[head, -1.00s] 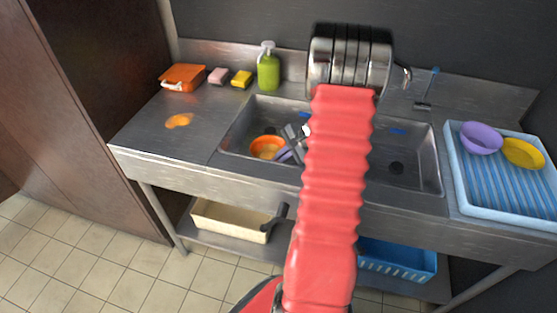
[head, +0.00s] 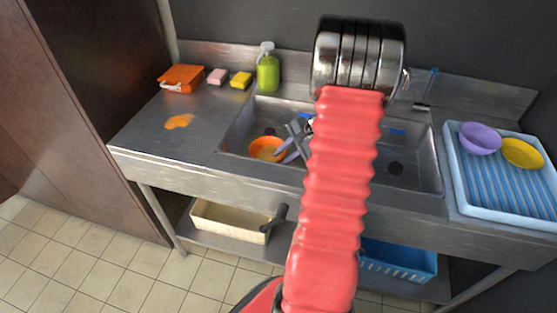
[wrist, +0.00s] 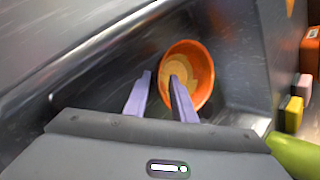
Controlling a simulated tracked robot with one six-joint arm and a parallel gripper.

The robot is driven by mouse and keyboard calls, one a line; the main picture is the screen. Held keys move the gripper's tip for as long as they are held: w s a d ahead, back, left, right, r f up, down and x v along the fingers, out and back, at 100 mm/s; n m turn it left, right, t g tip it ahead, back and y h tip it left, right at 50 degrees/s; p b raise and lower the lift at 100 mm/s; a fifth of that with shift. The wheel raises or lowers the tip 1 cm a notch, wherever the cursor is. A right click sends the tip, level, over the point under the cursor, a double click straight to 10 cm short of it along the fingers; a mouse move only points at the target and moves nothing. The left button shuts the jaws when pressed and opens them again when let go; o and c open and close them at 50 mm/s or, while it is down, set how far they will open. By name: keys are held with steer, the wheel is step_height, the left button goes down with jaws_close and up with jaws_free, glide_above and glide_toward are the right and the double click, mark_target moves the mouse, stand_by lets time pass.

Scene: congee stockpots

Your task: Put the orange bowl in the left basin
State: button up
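The orange bowl (head: 259,147) sits at the left end of the left basin (head: 241,124) in the head view. In the wrist view the bowl (wrist: 203,62) shows its open mouth and a paler orange inside. My gripper (head: 279,157) is low in the same basin, just right of the bowl. My red arm hides the middle of the sink.
An orange box (head: 182,77), a pink sponge (head: 217,76), a yellow sponge (head: 241,80) and a green soap bottle (head: 268,70) stand along the back. A blue rack (head: 482,185) at right holds a purple bowl (head: 480,137) and a yellow bowl (head: 522,153).

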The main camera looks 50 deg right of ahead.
steer(key=v, duration=0.8)
steer(key=shift+r, duration=0.25)
steer(key=shift+s, duration=0.1)
steer(key=w+a+r+n, duration=0.1)
steer(key=a+r, duration=0.1)
steer(key=a, duration=0.2)
steer(key=w+a+r+n+g, duration=0.1)
steer(key=a+r+n, duration=0.1)
steer(key=a, duration=0.1)
steer(key=w+a+r+n, duration=0.1)
steer(key=a+r+n, duration=0.1)
steer(key=a, duration=0.2)
steer(key=shift+w+a+r+g, duration=0.2)
steer(key=shift+w+a+g, duration=0.05)
steer(key=shift+a+g, duration=0.05)
steer(key=s+a+r+n+h, duration=0.1)
steer(key=s+a+r+n, duration=0.2)
steer(key=a, duration=0.6)
steer(key=s+a+r+n+h, duration=0.1)
steer(key=s+a+r+n, duration=0.2)
steer(key=a+n, duration=0.4)
steer(key=s+a+r+n, duration=0.4)
steer(key=a+n, duration=0.1)
steer(key=a, duration=0.7)
steer(key=shift+s+t+h, duration=0.3)
steer(key=shift+t+h, duration=0.1)
steer(key=shift+o, duration=0.7)
steer(key=shift+r, duration=0.1)
